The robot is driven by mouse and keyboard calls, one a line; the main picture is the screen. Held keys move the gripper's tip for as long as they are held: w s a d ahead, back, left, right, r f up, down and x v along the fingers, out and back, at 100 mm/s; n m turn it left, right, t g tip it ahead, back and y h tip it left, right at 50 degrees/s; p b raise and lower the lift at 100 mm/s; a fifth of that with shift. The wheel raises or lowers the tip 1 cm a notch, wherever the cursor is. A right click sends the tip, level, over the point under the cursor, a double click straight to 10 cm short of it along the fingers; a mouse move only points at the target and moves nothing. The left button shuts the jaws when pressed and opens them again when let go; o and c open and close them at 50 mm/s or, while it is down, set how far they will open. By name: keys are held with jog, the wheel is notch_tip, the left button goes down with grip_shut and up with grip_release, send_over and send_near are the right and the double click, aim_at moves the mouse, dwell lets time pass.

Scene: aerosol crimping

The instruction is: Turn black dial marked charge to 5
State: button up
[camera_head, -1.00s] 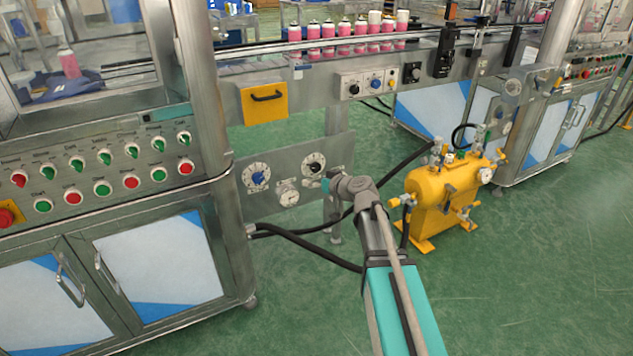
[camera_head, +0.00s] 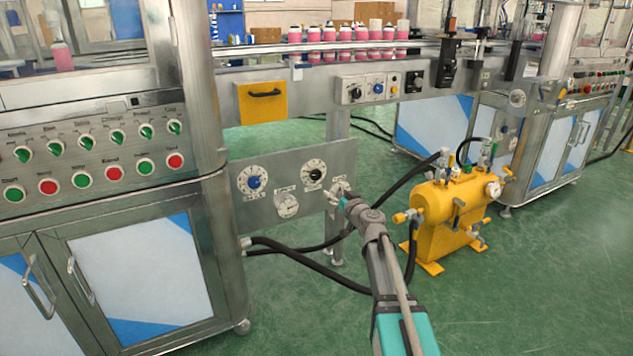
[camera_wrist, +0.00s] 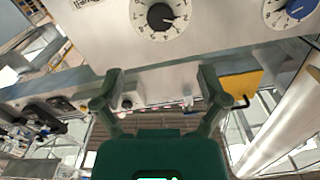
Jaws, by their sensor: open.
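The black dial (camera_head: 314,171) sits on a round white scale on the grey low panel, right of the blue dial (camera_head: 252,181). In the wrist view the black dial (camera_wrist: 160,16) is at the top centre, partly cut off, and the blue dial (camera_wrist: 290,10) is at the top right. The picture is turned, and the scale numbers are too small to read surely. My gripper (camera_head: 339,190) is just right of and below the black dial. In the wrist view my gripper (camera_wrist: 158,86) is open and empty, its fingers apart and clear of the dial.
A round gauge (camera_head: 286,205) is below and between the dials. A yellow tank (camera_head: 446,215) with valves and black hoses stands right of my arm. Left is a cabinet with switches and buttons (camera_head: 100,150). Pink cans (camera_head: 345,42) stand on the conveyor above. Green floor is open at right.

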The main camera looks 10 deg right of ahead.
aim_at(317, 175)
jog(key=shift+w, duration=0.15)
jog(key=x, duration=1.3)
jog(key=shift+w+a, duration=0.15)
jog(key=shift+w, duration=0.05)
jog(key=shift+w, duration=0.1)
jog(key=c, duration=1.2)
jog(key=shift+o, duration=0.2)
